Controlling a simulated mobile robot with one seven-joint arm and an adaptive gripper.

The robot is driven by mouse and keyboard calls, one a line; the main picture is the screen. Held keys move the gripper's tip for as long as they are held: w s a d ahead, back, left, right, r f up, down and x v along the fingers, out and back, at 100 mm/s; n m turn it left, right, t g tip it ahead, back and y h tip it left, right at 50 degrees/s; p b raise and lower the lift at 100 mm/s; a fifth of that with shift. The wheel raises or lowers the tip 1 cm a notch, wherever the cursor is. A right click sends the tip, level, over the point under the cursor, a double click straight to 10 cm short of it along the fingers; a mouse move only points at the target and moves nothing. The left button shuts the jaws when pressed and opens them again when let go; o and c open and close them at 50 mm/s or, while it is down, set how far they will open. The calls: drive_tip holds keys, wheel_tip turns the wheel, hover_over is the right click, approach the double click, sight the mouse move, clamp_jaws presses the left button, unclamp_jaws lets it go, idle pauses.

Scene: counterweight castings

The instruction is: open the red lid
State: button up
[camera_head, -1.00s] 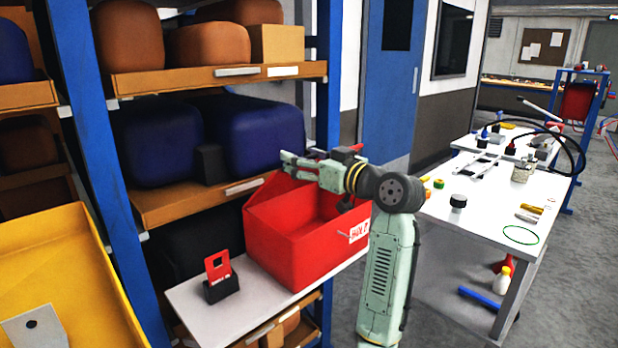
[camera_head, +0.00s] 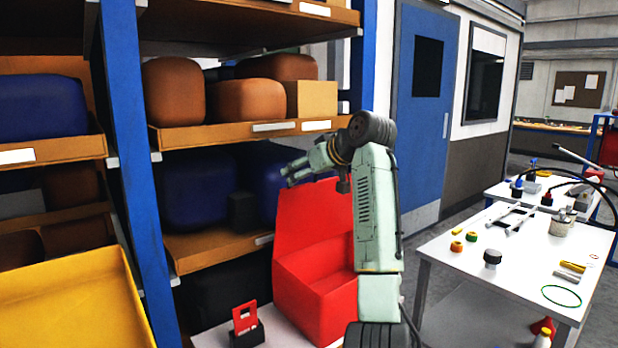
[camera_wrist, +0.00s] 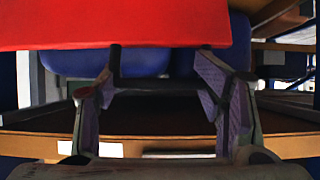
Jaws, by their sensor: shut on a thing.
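The red lid (camera_head: 318,215) stands raised at the back of the red box (camera_head: 315,295) in the head view, its flat face rising above the open box. My gripper (camera_head: 298,172) is at the lid's upper left edge. In the wrist view the lid (camera_wrist: 110,25) fills the top of the picture. A dark bar-shaped handle (camera_wrist: 160,84) runs along its edge, between the two fingers of my gripper (camera_wrist: 160,92). The gripper is shut on this handle. My arm hides the right side of the lid and box in the head view.
Shelves with blue bins (camera_head: 195,190) and brown bins (camera_head: 250,102) stand close behind the lid. A red tag in a black holder (camera_head: 246,330) stands left of the box. A white workbench (camera_head: 470,240) is at right, with floor between.

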drive_tip(key=shift+a, duration=0.15)
drive_tip(key=o, duration=1.7)
drive_tip(key=shift+o, duration=0.2)
drive_tip(key=shift+r, duration=0.1)
drive_tip(key=v, duration=1.2)
drive_tip(key=shift+w, duration=0.1)
